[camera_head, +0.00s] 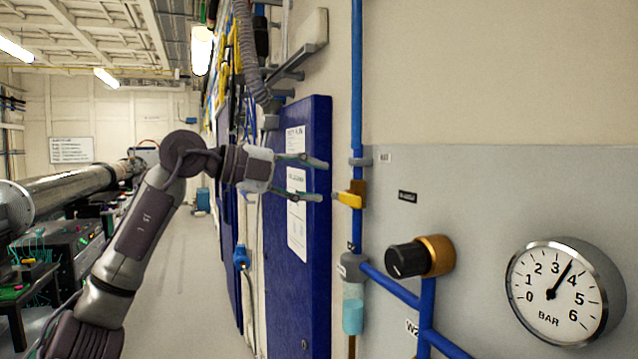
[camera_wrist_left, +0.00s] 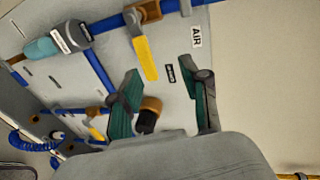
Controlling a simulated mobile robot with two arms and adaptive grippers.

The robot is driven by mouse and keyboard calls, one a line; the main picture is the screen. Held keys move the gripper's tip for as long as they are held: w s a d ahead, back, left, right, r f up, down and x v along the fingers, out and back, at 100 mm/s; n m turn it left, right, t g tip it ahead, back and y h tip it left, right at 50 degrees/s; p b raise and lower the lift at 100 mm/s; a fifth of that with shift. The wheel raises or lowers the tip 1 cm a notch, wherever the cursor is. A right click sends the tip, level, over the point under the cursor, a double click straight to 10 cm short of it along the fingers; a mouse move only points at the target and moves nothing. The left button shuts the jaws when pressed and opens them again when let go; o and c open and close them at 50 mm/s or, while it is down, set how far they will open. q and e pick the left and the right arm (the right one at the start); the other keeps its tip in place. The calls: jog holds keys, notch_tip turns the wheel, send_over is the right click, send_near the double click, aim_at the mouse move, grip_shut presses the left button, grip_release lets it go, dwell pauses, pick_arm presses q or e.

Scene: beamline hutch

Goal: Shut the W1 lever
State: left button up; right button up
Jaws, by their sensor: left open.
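A yellow lever (camera_head: 349,200) sits on a brass valve (camera_head: 357,187) on the vertical blue pipe (camera_head: 357,90). It lies across the pipe, and the left wrist view also shows it (camera_wrist_left: 145,58). A small dark label (camera_head: 407,197) is beside it, too small to read; I cannot read a W1 mark. My left gripper (camera_head: 324,181) is open and empty, its fingertips just left of the lever in the head view, apparently apart from it. In the left wrist view the lever appears beyond and above the left finger. My right gripper is not in view.
A black knob with brass body (camera_head: 421,257), a pressure gauge (camera_head: 560,290) and a filter bowl (camera_head: 353,308) stand out from the grey panel. A second yellow lever (camera_wrist_left: 97,134) shows lower down. A blue cabinet (camera_head: 297,250) is at left; the aisle floor (camera_head: 180,290) is clear.

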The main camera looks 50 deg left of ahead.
pick_arm(q)
jog(key=f+b+v, duration=0.1)
jog(key=b+v, duration=0.1)
jog(key=v, duration=0.5)
jog(key=shift+s+f, duration=0.2)
jog(key=shift+f, duration=0.05)
